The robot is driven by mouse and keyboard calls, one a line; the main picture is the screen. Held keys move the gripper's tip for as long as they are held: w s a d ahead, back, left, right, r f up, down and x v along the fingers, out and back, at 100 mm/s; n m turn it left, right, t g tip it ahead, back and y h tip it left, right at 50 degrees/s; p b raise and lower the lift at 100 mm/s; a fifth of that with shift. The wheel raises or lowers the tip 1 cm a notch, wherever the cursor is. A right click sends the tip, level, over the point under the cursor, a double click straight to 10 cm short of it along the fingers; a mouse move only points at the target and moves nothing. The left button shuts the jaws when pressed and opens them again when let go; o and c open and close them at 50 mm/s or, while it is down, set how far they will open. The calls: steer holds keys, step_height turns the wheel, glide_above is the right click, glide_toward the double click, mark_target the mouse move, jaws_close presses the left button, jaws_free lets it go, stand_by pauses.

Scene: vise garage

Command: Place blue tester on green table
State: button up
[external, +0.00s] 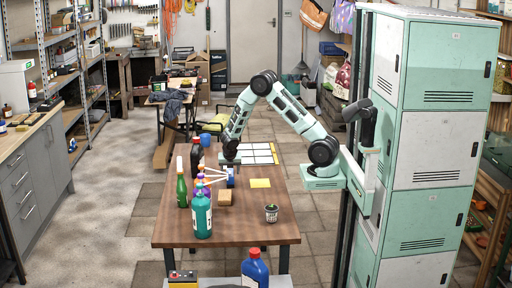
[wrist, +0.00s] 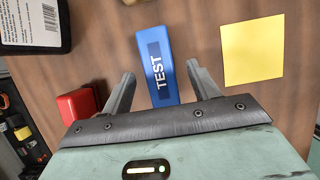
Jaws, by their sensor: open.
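The blue tester (wrist: 157,50), a blue block marked TEST, lies on the brown wooden table (external: 170,228). In the external view it is small and partly hidden below my gripper (external: 230,163). In the wrist view my gripper (wrist: 161,78) is open, with one finger on each side of the tester's near part. Gaps show between the fingers and the tester, so it is not held. I cannot make out a green-topped table in either view.
A yellow note (wrist: 252,50) lies right of the tester. A red object (wrist: 77,106) and a dark bottle (wrist: 32,22) are at left. In the external view, a teal bottle (external: 202,215), green bottle (external: 182,188), sponge (external: 225,198) and dark cup (external: 271,213) stand nearby.

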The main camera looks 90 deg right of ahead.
mark_target(230, 172)
steer(key=x, duration=0.4)
steer(key=shift+d, duration=0.1)
steer(key=c, duration=1.3)
steer(key=shift+o, duration=0.2)
